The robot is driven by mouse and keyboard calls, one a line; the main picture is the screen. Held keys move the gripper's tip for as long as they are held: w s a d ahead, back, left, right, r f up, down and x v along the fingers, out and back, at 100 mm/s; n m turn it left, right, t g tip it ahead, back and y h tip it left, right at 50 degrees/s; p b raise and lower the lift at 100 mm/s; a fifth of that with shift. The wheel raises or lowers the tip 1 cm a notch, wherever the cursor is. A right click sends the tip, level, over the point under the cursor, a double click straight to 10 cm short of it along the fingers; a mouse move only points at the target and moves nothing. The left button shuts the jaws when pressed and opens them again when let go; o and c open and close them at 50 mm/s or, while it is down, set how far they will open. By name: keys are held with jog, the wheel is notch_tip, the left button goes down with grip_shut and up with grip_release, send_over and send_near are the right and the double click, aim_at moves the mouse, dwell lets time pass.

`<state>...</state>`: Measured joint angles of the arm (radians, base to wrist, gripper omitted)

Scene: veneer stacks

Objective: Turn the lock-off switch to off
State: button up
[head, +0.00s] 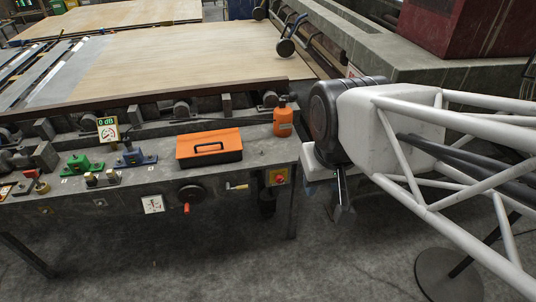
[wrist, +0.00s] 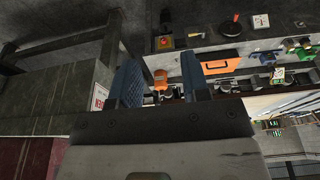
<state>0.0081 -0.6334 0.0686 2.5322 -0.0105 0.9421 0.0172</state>
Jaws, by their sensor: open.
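A yellow plate with a red knob (head: 279,177), which looks like the lock-off switch, is on the front face of the grey bench near its right end. It also shows small in the wrist view (wrist: 165,43), beyond the fingers. Which way the knob is turned is too small to tell. My gripper (head: 342,205) is right of the bench end, apart from the switch, with its fingers pointing down. In the wrist view my gripper (wrist: 160,65) has its two blue-padded fingers spread, with nothing held between them.
An orange bottle (head: 283,121) and an orange toolbox (head: 209,148) stand on the bench top. A black wheel with a red handle (head: 190,194) and a wooden-handled tool (head: 237,187) are on the front, left of the switch. The floor (head: 210,265) in front is clear.

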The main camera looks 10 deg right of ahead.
jog(key=o, duration=0.5)
jog(key=shift+w, duration=0.15)
jog(key=shift+c, duration=0.2)
jog(key=m+t, duration=0.6)
jog(key=t, duration=0.5)
send_over(279, 178)
jog(key=s, duration=0.4)
notch_tip(279, 178, down, 35)
jog(key=s+f+m+t, duration=0.1)
jog(key=f+t, duration=0.1)
jog(key=f, duration=0.6)
jog(key=s+f+m+t, duration=0.1)
jog(key=s+f+t, duration=0.1)
jog(key=f, duration=0.6)
jog(key=shift+s+d+f+m, duration=0.25)
jog(key=shift+s+f+m, duration=0.05)
jog(key=shift+f+m, duration=0.1)
